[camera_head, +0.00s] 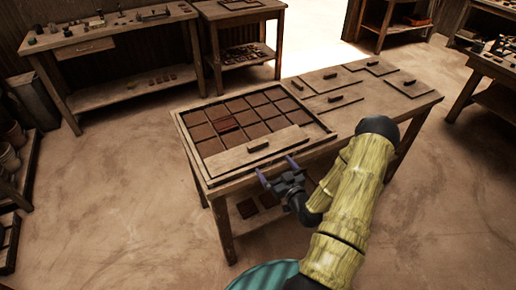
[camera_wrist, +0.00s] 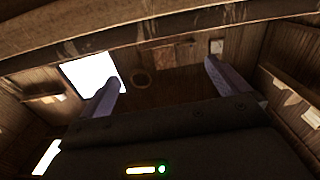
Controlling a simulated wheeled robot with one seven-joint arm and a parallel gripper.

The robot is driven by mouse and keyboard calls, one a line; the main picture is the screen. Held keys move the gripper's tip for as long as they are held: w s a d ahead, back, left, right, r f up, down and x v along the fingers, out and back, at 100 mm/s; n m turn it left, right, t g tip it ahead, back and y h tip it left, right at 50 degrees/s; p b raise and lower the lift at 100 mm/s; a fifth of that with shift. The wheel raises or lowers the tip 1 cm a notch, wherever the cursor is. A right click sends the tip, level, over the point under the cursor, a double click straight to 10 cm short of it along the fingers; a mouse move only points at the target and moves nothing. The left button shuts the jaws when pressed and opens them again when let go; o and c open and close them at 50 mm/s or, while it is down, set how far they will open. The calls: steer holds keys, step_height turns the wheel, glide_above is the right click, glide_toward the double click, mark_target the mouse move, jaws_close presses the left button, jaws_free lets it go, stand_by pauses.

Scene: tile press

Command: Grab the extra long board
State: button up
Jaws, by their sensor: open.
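A long, light-wood board (camera_head: 232,161) with a dark handle (camera_head: 258,145) lies across the near side of the tile tray, beside the rows of brown tiles. It is longer than the other handled boards and looks like the extra long board. My gripper (camera_head: 277,169) is open and empty, just in front of the table's near edge, close to this board and apart from its handle. In the wrist view, both fingers of my gripper (camera_wrist: 162,75) stand apart with nothing between them. I cannot make out the board or its handle in that view.
The tile tray (camera_head: 180,122) sits on the left of the work table (camera_head: 415,105). Several smaller handled boards (camera_head: 335,100) lie on the table's right part. Loose tiles (camera_head: 247,208) rest on the shelf below.

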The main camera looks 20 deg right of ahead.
mark_target(259, 146)
steer(key=w+p, duration=0.1)
steer(key=w, duration=0.7)
steer(key=shift+w+a, duration=0.15)
steer(key=shift+w, duration=0.05)
steer(key=shift+w+f+p, duration=0.1)
steer(key=shift+w+p, duration=0.95)
steer(key=shift+w, duration=1.6)
steer(key=shift+c, duration=0.4)
steer(key=c, duration=1.2)
steer(key=shift+o, duration=0.2)
step_height(259, 146, up, 10)
steer(key=shift+r+b, duration=0.1)
steer(key=shift+b, duration=0.5)
